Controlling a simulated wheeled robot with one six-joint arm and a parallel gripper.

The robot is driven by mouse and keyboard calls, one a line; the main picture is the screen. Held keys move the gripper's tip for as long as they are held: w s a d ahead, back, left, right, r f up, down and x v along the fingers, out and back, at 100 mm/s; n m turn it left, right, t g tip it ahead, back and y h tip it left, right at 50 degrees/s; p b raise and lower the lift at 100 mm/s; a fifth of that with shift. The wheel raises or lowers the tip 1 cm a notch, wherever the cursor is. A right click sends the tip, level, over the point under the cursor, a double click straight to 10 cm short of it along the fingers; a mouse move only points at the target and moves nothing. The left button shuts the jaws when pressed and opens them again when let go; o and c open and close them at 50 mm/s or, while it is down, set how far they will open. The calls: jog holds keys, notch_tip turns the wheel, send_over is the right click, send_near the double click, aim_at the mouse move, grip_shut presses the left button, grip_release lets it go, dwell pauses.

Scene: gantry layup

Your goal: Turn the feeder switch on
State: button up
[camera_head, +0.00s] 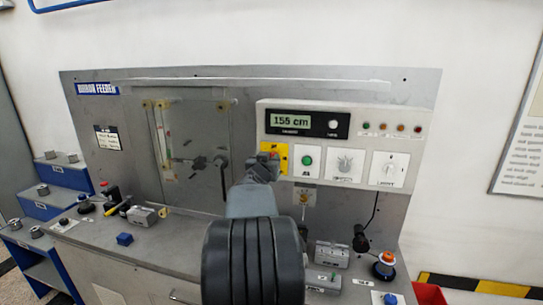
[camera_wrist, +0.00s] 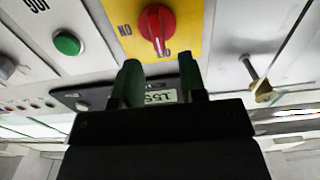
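The feeder switch is a red rotary knob (camera_wrist: 156,24) on a yellow plate (camera_wrist: 187,28), seen upside down in the wrist view. Its light pointer mark faces the lower label, which looks like OFF; the ON label is on the left. My gripper (camera_wrist: 161,66) has its two dark fingers apart, with nothing between them. The fingertips are just short of the knob, and I see no contact. In the head view my gripper (camera_head: 264,165) is in front of the yellow plate (camera_head: 283,164) and hides much of the switch.
Right of the switch on the control panel are a green button (camera_head: 307,160), a grey dial (camera_head: 344,164) and a white selector (camera_head: 389,170). A display (camera_head: 295,121) reading 155 cm is above. A hinged clear door with a dark handle (camera_head: 222,162) is close on the left.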

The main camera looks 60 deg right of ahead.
aim_at(272, 155)
jog(key=shift+x, duration=1.65)
grip_shut()
